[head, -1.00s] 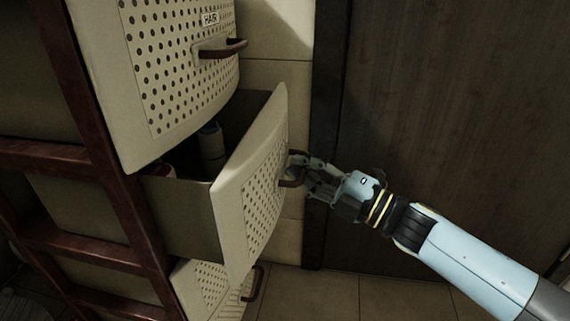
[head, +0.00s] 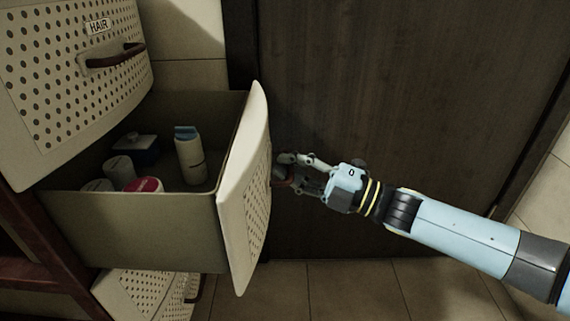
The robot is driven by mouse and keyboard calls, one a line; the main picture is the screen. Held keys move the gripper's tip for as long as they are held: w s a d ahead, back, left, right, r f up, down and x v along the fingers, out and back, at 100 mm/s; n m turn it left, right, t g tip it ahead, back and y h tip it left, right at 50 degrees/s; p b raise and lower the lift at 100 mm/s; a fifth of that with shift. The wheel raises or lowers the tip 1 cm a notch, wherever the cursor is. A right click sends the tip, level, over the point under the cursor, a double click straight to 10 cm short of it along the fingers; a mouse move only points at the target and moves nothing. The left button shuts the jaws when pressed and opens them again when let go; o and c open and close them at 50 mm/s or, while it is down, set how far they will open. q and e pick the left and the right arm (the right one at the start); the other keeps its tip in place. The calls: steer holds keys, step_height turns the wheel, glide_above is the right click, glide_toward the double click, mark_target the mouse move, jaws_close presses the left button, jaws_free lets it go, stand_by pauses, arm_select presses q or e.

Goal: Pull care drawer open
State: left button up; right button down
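The care drawer (head: 150,228) is the middle drawer, with a perforated cream front (head: 246,190). It stands well out of its frame, and its inside shows. My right gripper (head: 286,172) is at the outer side of that front, with its fingers around the dark handle (head: 279,177). The handle is mostly hidden by the fingers and the front's edge, and no label shows on this front. Inside the drawer are a white bottle with a blue cap (head: 190,155), a dark blue box (head: 136,150) and several round containers, one with a red lid (head: 144,185). My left gripper is out of view.
The drawer marked HAIR (head: 75,75) is above, its handle (head: 112,54) jutting out. A lower perforated drawer (head: 145,293) is below. The dark red frame (head: 35,232) is at left. A dark wooden door or panel (head: 400,90) stands behind my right arm. Tiled floor shows below.

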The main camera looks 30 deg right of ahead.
stand_by(0.3)
steer(key=c, duration=1.6)
jaws_free()
steer(key=shift+c, duration=0.2)
steer(key=v, duration=1.2)
steer(key=shift+s, duration=0.1)
